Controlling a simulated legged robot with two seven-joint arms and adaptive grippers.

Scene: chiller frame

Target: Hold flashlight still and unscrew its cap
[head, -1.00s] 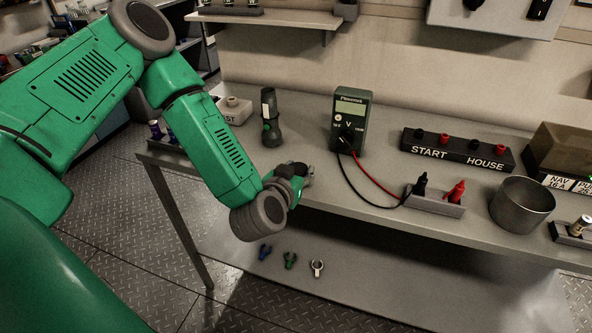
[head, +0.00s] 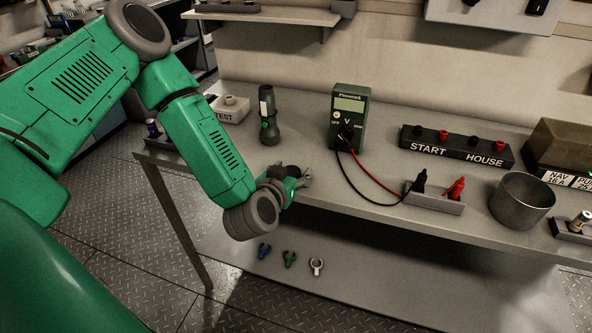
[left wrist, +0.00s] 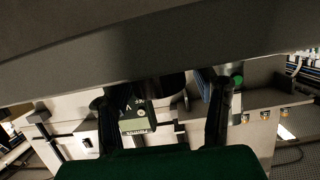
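The dark flashlight (head: 268,118) stands upright on the bench, with a small green spot on its side and a pale panel near its top. My left gripper (head: 303,178) is at the bench's front edge, nearer to me and right of the flashlight, apart from it. In the left wrist view its two dark fingers (left wrist: 164,118) are spread wide, with nothing held between them. The flashlight cannot be told for sure in that view. My right gripper is not in view.
The green multimeter (head: 349,118) with black and red leads stands right of the flashlight. A TEST box (head: 230,109) is to its left. Farther right are a START HOUSE block (head: 457,148) and a metal cup (head: 521,201). Small clips (head: 289,259) lie on the lower shelf.

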